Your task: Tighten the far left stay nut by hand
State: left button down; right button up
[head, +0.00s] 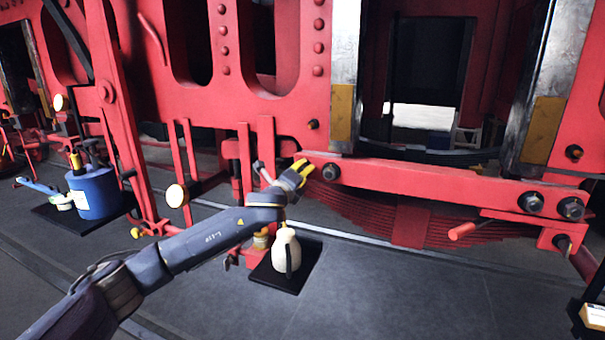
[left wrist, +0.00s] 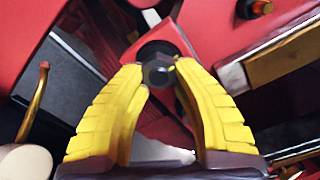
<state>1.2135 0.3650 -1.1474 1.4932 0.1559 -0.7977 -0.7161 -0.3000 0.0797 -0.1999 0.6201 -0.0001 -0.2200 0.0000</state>
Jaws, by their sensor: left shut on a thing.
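My left gripper (head: 304,172) reaches in from the left to the left end of a horizontal red bar on the frame. In the left wrist view its yellow fingers (left wrist: 159,82) sit on either side of a dark hex nut (left wrist: 158,73), which I take for the far left stay nut, and are shut on it. The nut is set against a dark round piece on red metal. In the head view a dark nut (head: 331,171) shows just right of the fingertips; I cannot tell whether it is the held one. My right gripper is in neither view.
A cream oil can (head: 287,252) stands on a black mat (head: 308,262) below my gripper. A blue can (head: 95,193) stands at the left. Red uprights crowd my gripper's left side.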

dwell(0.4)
pick_arm(q)
jog(key=c, duration=1)
grip_release()
jog(key=v, duration=1.2)
